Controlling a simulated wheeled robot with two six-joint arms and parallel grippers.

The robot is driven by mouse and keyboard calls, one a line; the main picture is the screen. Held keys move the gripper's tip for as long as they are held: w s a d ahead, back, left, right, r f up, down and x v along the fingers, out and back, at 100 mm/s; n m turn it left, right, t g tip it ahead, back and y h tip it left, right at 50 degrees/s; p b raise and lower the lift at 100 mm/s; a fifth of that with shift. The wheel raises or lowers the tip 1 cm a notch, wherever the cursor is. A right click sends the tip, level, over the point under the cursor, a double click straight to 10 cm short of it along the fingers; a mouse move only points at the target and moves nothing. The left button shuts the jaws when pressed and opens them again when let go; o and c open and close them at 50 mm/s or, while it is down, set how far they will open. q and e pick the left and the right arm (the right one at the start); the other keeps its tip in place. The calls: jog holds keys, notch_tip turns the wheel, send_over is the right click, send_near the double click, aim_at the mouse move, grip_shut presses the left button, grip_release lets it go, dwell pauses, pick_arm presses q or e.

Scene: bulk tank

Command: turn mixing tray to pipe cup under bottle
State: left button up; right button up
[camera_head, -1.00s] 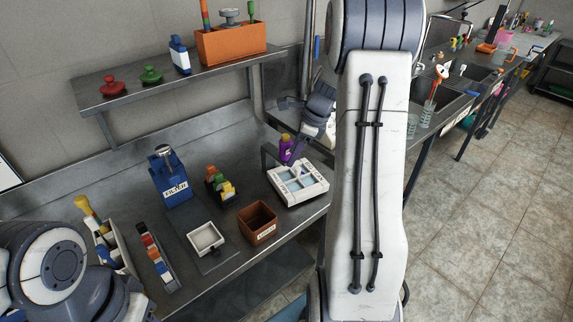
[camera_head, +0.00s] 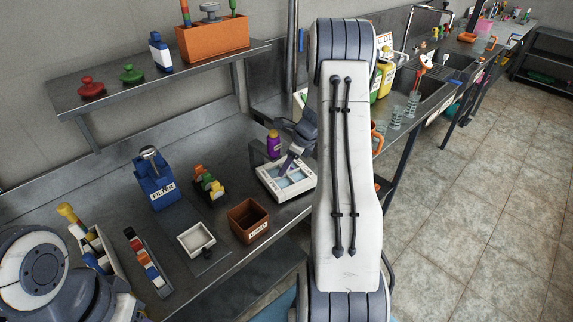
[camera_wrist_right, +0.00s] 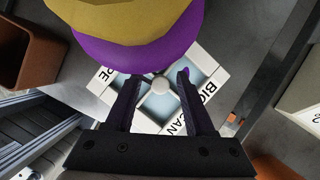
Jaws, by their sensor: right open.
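The mixing tray (camera_head: 283,198) is a white square tray with pale blue compartments, flat on the steel bench. In the right wrist view its rim (camera_wrist_right: 213,84) shows "BIG CAN" and part of another label ending in "PE". My left gripper is out of view.
A brown box (camera_head: 248,232), a small white pan (camera_head: 196,254) and a blue filter holder (camera_head: 155,190) stand left of the tray. A shelf (camera_head: 150,90) with a terracotta planter (camera_head: 212,42) hangs above. Bare bench lies behind the filter holder.

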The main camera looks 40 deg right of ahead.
grip_shut()
dwell(1.5)
